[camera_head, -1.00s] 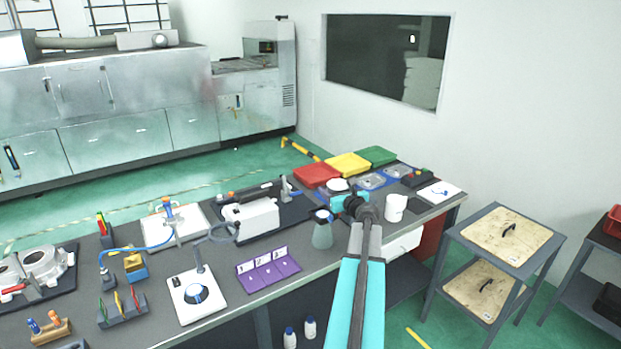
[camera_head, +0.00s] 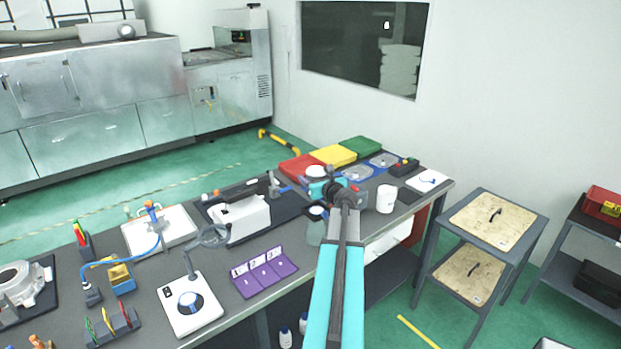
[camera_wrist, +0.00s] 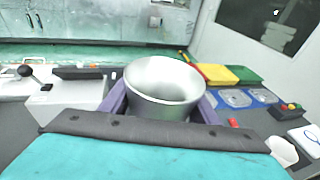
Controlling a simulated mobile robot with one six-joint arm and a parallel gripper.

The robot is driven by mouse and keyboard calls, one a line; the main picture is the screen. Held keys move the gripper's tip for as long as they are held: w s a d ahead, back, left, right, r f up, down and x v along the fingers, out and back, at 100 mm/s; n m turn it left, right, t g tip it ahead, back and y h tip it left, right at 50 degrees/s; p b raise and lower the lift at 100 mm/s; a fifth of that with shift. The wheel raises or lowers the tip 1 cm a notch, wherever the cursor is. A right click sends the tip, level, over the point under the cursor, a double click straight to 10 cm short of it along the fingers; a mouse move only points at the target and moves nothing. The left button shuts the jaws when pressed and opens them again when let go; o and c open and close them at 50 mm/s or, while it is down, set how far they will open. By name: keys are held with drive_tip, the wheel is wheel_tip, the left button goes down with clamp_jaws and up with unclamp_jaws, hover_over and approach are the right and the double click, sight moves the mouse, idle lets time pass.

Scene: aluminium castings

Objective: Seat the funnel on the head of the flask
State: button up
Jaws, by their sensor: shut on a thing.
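The funnel (camera_wrist: 163,80) is a shiny metal cone with a wide open mouth facing up in the wrist view. My gripper (camera_wrist: 162,104) is shut on it, with a purple finger at each side. In the head view my gripper (camera_head: 321,188) is above the bench, and the funnel's pale top (camera_head: 316,172) shows just over it. The funnel is apart from the flask. The funnel's lower end is hidden.
A white cup (camera_head: 387,200) stands right of my arm. A white machine (camera_head: 240,218) and a purple numbered holder (camera_head: 264,275) are to the left. Red (camera_head: 298,168), yellow (camera_head: 335,156) and green (camera_head: 361,146) trays lie behind. Bare bench shows between the holder and flask.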

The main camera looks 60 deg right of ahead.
drive_tip(key=shift+a+r, duration=0.1)
drive_tip(key=shift+s+f, duration=0.1)
drive_tip(key=shift+f, duration=0.15)
drive_tip(key=b, duration=0.4)
hover_over(313, 203)
drive_tip(key=shift+f, duration=2.7)
drive_tip(key=shift+a, duration=0.1)
drive_tip(key=shift+f+b, duration=0.75)
drive_tip(key=shift+f, duration=0.3)
drive_tip(key=o, duration=1.2)
drive_tip(key=shift+s, duration=0.1)
